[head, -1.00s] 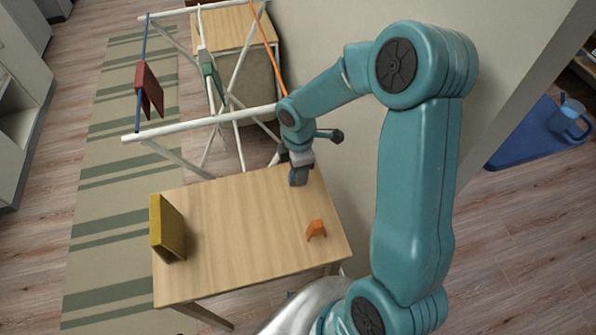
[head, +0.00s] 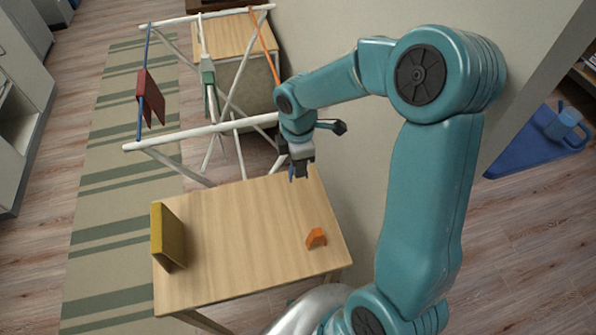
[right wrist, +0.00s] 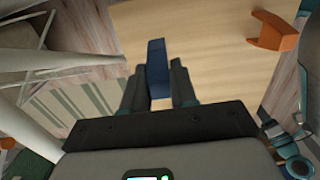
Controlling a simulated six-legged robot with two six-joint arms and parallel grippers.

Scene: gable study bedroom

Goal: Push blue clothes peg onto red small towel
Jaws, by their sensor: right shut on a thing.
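The blue clothes peg (right wrist: 157,62) is between the fingers of my right gripper (right wrist: 159,72) in the right wrist view, with its end sticking out past the tips. In the head view my right gripper (head: 301,174) points down over the back right corner of the wooden table, and the peg is mostly hidden behind the fingers. The red small towel (head: 144,92) hangs folded over the blue bar of the drying rack, at the upper left of the head view, well apart from the gripper. My left gripper is in neither view.
An orange peg-like piece (head: 316,238) and an upright yellow block (head: 166,238) sit on the wooden table (head: 240,230). The white drying rack (head: 203,131) stands behind it, with a green item (head: 208,75) on another bar. A wall is close on the right.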

